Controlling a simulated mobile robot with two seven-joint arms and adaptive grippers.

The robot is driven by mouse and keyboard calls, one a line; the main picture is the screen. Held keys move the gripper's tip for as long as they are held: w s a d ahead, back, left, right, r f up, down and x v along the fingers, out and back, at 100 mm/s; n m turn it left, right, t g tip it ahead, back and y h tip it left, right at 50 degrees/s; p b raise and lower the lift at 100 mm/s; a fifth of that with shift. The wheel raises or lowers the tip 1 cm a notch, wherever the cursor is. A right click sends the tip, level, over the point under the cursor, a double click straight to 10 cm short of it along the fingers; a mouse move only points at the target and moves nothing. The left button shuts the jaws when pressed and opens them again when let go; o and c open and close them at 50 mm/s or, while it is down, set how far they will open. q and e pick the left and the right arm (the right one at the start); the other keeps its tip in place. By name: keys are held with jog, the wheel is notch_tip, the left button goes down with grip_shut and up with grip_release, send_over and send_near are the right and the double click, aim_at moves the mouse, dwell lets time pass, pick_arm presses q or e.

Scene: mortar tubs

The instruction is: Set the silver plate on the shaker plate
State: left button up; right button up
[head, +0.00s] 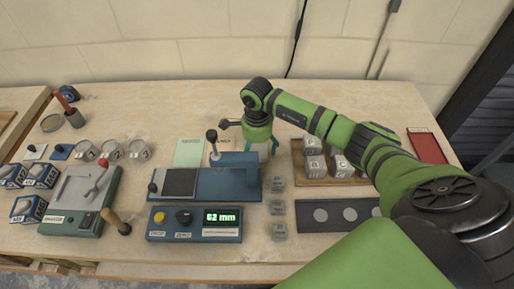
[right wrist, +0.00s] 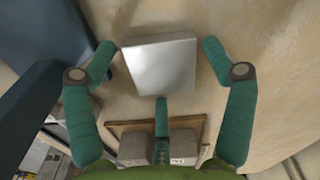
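My right gripper (head: 262,149) points down at the back of the blue measuring device (head: 215,184), near its right end. In the right wrist view the silver plate (right wrist: 160,65), a bright square, lies between the spread green fingers of this gripper (right wrist: 160,50). Gaps show on its left and right sides, so the gripper is open. In the head view I cannot make out the silver plate behind the gripper and device. A green unit (head: 105,205) with a grey top plate (head: 72,192) stands at the left; I cannot surely read its label. My left gripper is out of view.
A wooden tray (head: 316,181) with labelled grey blocks is right of the gripper. Several cups stand at the left.

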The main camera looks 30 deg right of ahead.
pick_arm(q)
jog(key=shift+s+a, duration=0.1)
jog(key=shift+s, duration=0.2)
